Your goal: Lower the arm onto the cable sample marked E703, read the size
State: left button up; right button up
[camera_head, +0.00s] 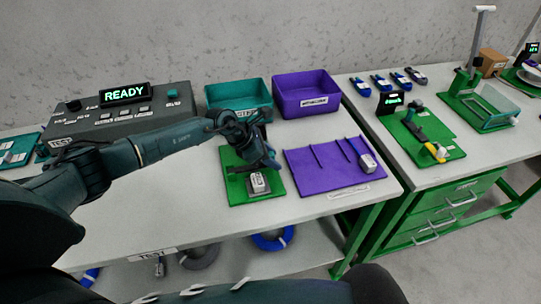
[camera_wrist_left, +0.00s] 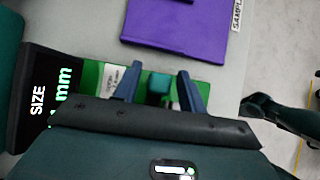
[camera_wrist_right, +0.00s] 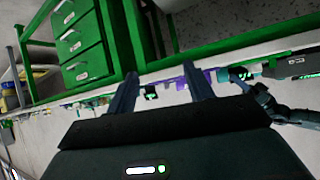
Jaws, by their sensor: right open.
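A green gauge base (camera_head: 236,190) stands on the left table, with a white-labelled grey sample (camera_head: 259,183) at its front. I cannot read the label as E703. My left gripper (camera_head: 266,158) is low over the base, just behind the sample. In the left wrist view its fingers (camera_wrist_left: 160,70) are apart, one on each side of a teal part (camera_wrist_left: 158,86), with gaps visible; contact is unclear. A black display (camera_wrist_left: 38,95) there shows "SIZE" and "mm", its number hidden by the gripper. My right gripper (camera_wrist_right: 160,69) is open and empty in the right wrist view.
A purple mat (camera_head: 315,175) right of the gauge holds another labelled sample (camera_head: 368,162). Teal (camera_head: 238,94) and purple (camera_head: 306,95) bins stand behind. A tester reading "READY" (camera_head: 125,93) is at left. The right table (camera_head: 455,175) carries another green fixture (camera_head: 424,135).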

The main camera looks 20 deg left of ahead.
pick_arm(q)
jog(key=shift+a, duration=0.1)
pick_arm(e)
jog(key=shift+s+a, duration=0.1)
jog(key=shift+s, duration=0.1)
pick_arm(q)
jog(key=shift+a+r, duration=0.15)
jog(key=shift+r, duration=0.1)
jog(key=b+v, duration=0.1)
jog(key=v, duration=1.1)
jog(key=shift+s+r, duration=0.2)
jog(key=shift+r, duration=0.1)
pick_arm(e)
jog(key=shift+w+a, duration=0.25)
jog(key=shift+w, duration=0.05)
